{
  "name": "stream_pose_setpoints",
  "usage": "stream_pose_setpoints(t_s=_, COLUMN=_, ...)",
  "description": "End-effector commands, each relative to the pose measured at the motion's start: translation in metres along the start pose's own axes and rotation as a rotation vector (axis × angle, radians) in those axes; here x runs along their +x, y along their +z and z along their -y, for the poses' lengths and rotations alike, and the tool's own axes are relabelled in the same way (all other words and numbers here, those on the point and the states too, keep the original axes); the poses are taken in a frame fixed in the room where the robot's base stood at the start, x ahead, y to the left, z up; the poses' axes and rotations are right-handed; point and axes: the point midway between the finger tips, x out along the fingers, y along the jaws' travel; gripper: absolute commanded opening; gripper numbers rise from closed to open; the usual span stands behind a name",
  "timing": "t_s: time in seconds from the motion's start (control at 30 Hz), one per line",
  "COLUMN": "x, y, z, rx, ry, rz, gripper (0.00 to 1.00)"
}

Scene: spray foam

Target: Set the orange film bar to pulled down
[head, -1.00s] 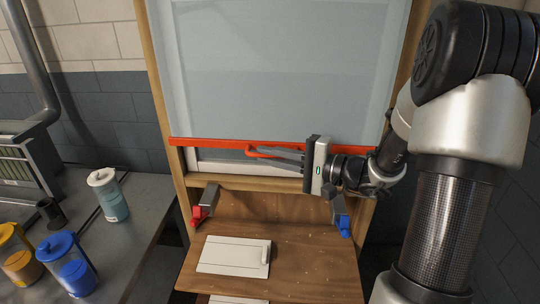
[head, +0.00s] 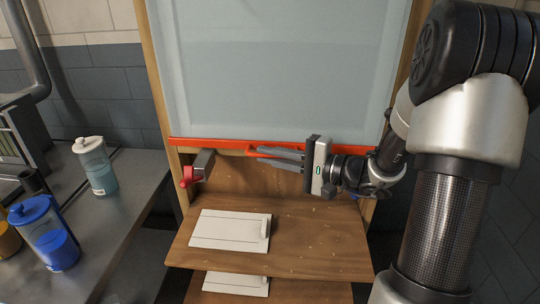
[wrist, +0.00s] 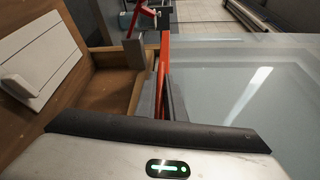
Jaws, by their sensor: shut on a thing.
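The orange film bar (head: 215,144) runs level along the bottom edge of a pale translucent film (head: 280,70) in a wooden frame. A small orange handle (head: 254,150) sticks out below the middle of the bar. My gripper (head: 272,152) comes in from the right and is shut on this handle. In the wrist view the orange bar (wrist: 164,55) runs away from me between the film on the right and the wood on the left. My fingers hide part of the bar and handle there.
A red clamp (head: 190,176) on a grey bracket sits just below the bar's left end. A wooden shelf (head: 320,240) with a white panel (head: 228,229) lies below. Left, a grey counter (head: 125,215) holds a blue-lidded jar (head: 45,232) and a white-lidded bottle (head: 96,165).

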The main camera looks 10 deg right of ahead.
Motion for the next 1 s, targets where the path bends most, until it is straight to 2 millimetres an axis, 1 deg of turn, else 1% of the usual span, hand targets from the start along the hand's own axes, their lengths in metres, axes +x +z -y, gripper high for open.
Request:
stream_pose_setpoints(t_s=0.07, x=0.000, y=0.000, z=0.001, rx=-0.002, ry=-0.001, rz=-0.001, gripper=0.00)
stream_pose_setpoints(t_s=0.1, x=0.000, y=0.000, z=0.002, rx=-0.002, ry=-0.002, rz=-0.001, gripper=0.14)
stream_pose_setpoints(t_s=0.2, x=0.000, y=0.000, z=0.002, rx=-0.002, ry=-0.002, rz=-0.001, gripper=0.28)
stream_pose_setpoints(t_s=0.47, x=0.000, y=0.000, z=0.002, rx=-0.002, ry=-0.002, rz=-0.001, gripper=0.28)
stream_pose_setpoints(t_s=0.57, x=-0.001, y=0.001, z=0.007, rx=-0.003, ry=-0.002, rz=0.000, gripper=0.28)
stream_pose_setpoints(t_s=0.67, x=-0.002, y=0.004, z=0.022, rx=-0.007, ry=-0.002, rz=0.000, gripper=0.28)
stream_pose_setpoints(t_s=0.9, x=-0.006, y=0.013, z=0.069, rx=-0.010, ry=-0.004, rz=0.000, gripper=0.28)
stream_pose_setpoints(t_s=1.0, x=-0.007, y=0.016, z=0.084, rx=-0.007, ry=-0.004, rz=0.000, gripper=0.28)
